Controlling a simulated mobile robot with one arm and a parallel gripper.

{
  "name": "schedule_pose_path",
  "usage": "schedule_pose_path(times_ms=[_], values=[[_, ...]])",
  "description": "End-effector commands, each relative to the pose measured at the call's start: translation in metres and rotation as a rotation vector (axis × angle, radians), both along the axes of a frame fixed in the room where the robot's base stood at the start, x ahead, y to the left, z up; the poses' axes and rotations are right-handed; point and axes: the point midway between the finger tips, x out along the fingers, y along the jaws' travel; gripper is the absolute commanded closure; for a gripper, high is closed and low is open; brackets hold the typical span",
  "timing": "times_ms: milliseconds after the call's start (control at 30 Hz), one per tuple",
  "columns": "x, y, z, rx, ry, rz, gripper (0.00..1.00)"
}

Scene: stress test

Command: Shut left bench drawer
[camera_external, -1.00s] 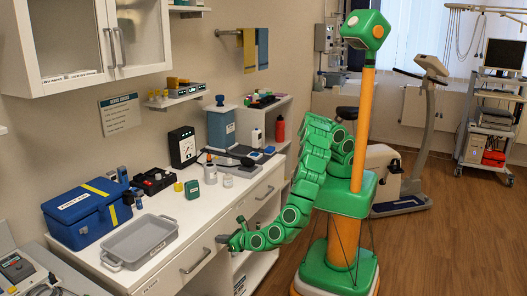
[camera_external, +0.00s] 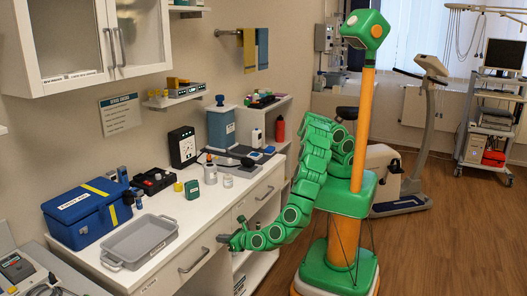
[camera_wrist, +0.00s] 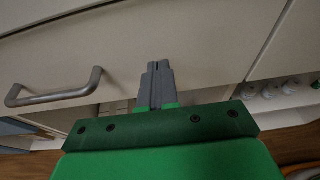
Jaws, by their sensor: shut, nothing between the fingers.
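The left bench drawer (camera_external: 168,279) is at the front of the white bench, with a grey bar handle (camera_external: 195,259). In the wrist view, its pale front (camera_wrist: 195,50) fills most of the upper picture, and its handle (camera_wrist: 55,92) is on the left. My gripper (camera_external: 221,238) is shut and empty, to the right of the handle and apart from it. In the wrist view, the shut fingertips (camera_wrist: 157,66) are over the drawer front; I cannot tell whether they touch it. Any remaining gap behind the drawer front is too small to make out.
A grey tray (camera_external: 140,242) and a blue case (camera_external: 88,213) stand on the bench top above the drawer. Another drawer (camera_external: 266,192) is farther right. Open shelves lie below, with small round items (camera_wrist: 290,87) in the wrist view.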

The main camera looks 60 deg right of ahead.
Motion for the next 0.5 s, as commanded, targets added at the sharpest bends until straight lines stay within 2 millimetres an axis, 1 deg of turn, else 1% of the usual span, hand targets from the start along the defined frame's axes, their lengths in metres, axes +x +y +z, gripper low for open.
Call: schedule_pose_path(times_ms=[33,133,200,400,500], values=[[-0.011,0.002,0.0,0.001,0.0,0.007,1.0],[-0.031,0.003,0.0,0.002,0.001,0.012,1.0],[-0.045,0.004,0.005,0.003,0.0,0.014,1.0],[-0.082,0.004,0.015,0.003,0.004,0.016,1.0],[-0.096,0.004,0.019,0.003,0.004,0.016,1.0]])
